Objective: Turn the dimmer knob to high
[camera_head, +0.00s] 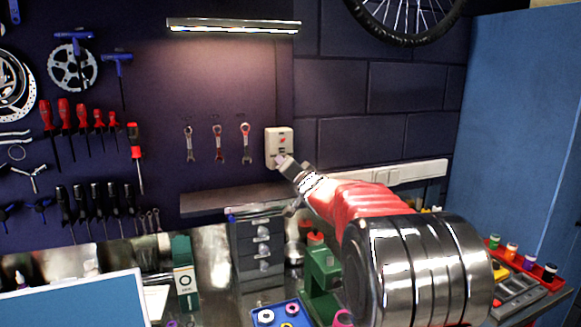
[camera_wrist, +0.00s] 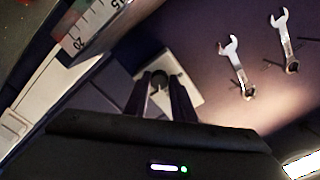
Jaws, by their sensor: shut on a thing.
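The dimmer is a pale wall plate (camera_head: 279,142) with a small red mark, fixed on the dark wall right of the hanging wrenches. My gripper (camera_head: 283,161) reaches it from the lower right and covers its lower part. In the wrist view the plate (camera_wrist: 183,88) lies behind the two dark fingers (camera_wrist: 160,88). The round dark knob (camera_wrist: 159,80) sits between the fingertips, and my gripper is shut on it. The knob's pointer and setting cannot be read. The lamp bar (camera_head: 233,26) above is lit and throws a warm glow on the wall.
Several wrenches (camera_head: 217,143) hang left of the plate, above a grey shelf (camera_head: 232,199). A white trunking strip (camera_head: 410,172) runs along the wall to the right. Below stand a small drawer unit (camera_head: 258,250) and a green vise-like tool (camera_head: 320,272).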

